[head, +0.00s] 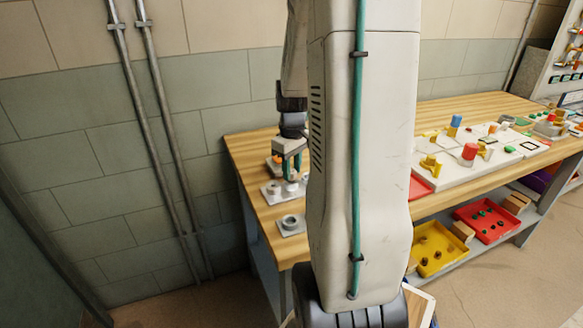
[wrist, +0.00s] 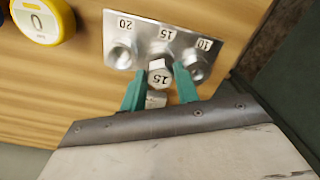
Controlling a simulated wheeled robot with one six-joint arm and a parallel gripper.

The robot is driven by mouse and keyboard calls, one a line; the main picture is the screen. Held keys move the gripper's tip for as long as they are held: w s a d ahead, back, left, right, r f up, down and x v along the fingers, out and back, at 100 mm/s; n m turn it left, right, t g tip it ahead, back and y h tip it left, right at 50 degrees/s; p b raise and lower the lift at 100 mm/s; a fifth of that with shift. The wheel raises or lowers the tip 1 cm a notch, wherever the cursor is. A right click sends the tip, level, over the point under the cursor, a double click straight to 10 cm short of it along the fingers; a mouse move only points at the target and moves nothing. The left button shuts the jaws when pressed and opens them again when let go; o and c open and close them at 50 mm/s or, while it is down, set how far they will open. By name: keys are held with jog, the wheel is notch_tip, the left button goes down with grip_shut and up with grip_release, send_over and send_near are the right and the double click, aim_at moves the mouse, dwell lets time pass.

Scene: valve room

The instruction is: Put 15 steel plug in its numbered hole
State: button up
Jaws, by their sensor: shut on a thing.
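My gripper (wrist: 160,82) is shut on the steel plug (wrist: 158,74), a hex-headed piece marked 15, held between two teal fingers. A steel plate (wrist: 160,35) with the numbers 20, 15 and 10 lies under it on the wooden bench. The plug's head is just below the 15 label in the wrist view and hides the middle hole. I cannot tell whether the plug is in the hole or above it. In the head view my gripper (head: 290,165) points down over the plate (head: 271,193) at the bench's left end.
A yellow round piece marked 0 (wrist: 43,18) is at the upper left of the wrist view. A second small plate with a ring (head: 291,225) lies nearer the bench's front edge. White boards with coloured knobs (head: 470,152) fill the right side. Trays (head: 440,248) stand on the lower shelf.

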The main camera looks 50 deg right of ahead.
jog(key=shift+f, duration=0.5)
dwell(0.8)
jog(key=o, duration=1.1)
jog(key=shift+r, duration=4.05)
